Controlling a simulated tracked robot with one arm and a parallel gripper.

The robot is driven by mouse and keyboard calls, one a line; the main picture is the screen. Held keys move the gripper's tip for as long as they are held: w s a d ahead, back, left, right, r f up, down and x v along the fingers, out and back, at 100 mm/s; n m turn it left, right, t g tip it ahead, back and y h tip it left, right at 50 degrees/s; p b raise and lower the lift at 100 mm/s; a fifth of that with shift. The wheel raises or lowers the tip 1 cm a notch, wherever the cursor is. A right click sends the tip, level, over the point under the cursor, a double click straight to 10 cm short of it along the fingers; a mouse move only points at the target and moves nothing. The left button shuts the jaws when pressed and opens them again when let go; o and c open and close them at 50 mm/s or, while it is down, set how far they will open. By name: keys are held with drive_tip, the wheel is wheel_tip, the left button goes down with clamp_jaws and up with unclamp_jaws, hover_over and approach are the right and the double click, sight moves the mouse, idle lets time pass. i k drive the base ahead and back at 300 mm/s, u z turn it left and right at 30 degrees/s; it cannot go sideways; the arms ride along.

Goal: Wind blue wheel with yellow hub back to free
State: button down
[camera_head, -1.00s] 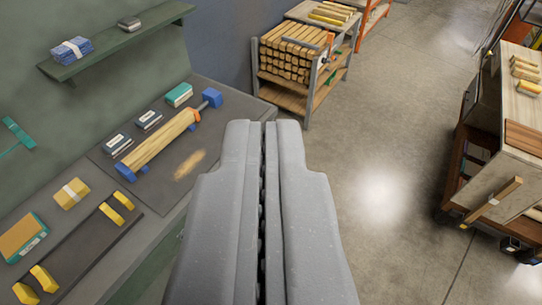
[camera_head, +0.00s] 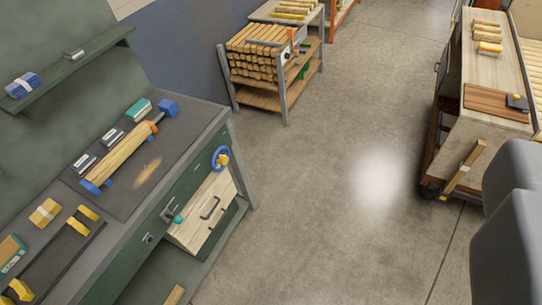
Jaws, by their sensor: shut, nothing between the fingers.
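The blue wheel with a yellow hub (camera_head: 220,158) sits on the green front of the workbench, near its right end. It is a ring around a yellow centre and is seen at an angle. Its turned position cannot be told. My gripper (camera_head: 522,185) is partly in view at the right edge, grey and shut with nothing held. It is far to the right of the wheel in the picture and not touching it.
The workbench (camera_head: 208,118) holds a wooden spindle (camera_head: 128,155) between blue ends. A wood rack (camera_head: 283,98) stands behind, a cart (camera_head: 455,150) at right. Open floor lies between.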

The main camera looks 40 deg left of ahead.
sight(222, 160)
drive_tip(key=z, duration=0.5)
drive_tip(key=k, duration=0.4)
drive_tip(key=u, duration=1.45)
drive_tip(key=i, duration=0.5)
drive_tip(key=u, duration=0.1)
